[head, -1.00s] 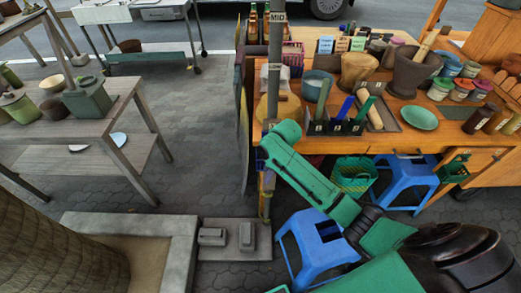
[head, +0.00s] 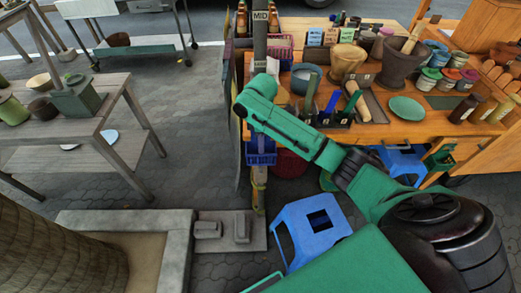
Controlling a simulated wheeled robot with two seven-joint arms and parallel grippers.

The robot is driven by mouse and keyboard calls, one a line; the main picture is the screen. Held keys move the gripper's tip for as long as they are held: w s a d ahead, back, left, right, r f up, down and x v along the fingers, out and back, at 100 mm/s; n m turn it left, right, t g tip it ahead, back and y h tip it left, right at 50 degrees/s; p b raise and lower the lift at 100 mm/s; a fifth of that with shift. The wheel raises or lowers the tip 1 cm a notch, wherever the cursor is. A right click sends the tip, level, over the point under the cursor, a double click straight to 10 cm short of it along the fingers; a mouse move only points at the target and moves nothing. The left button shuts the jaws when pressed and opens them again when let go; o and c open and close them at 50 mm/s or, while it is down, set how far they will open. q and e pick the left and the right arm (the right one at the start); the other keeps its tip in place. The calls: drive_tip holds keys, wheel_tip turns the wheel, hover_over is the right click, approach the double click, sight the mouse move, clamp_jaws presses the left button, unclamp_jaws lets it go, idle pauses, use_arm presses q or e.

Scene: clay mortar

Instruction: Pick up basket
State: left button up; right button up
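A blue basket (head: 260,151) shows below the left end of the wooden stall, beside the post. A dark red rounded basket or bowl (head: 290,163) sits in shadow to its right, partly behind my arm. Only a green edge (head: 327,181) shows of the green basket under the stall; my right arm covers the rest. A pink crate-like basket (head: 282,51) stands on the stall top. My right arm reaches up from the lower right, and its visible far end (head: 257,96) is in front of the post. I cannot make out the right gripper's fingers. My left gripper is out of view.
The wooden stall (head: 390,128) carries bowls, mortars, jars and a dark tool caddy. Blue stools stand in front (head: 312,228) and under it (head: 403,162). A grey table (head: 92,126) stands left and a stone planter (head: 170,222) lower left.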

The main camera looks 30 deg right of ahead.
sight(261, 156)
wheel_tip(261, 156, down, 7)
drive_tip(key=shift+w+d+f+p, duration=0.1)
drive_tip(key=shift+w+d+p, duration=0.05)
drive_tip(key=shift+p, duration=0.4)
clamp_jaws()
idle(1.0)
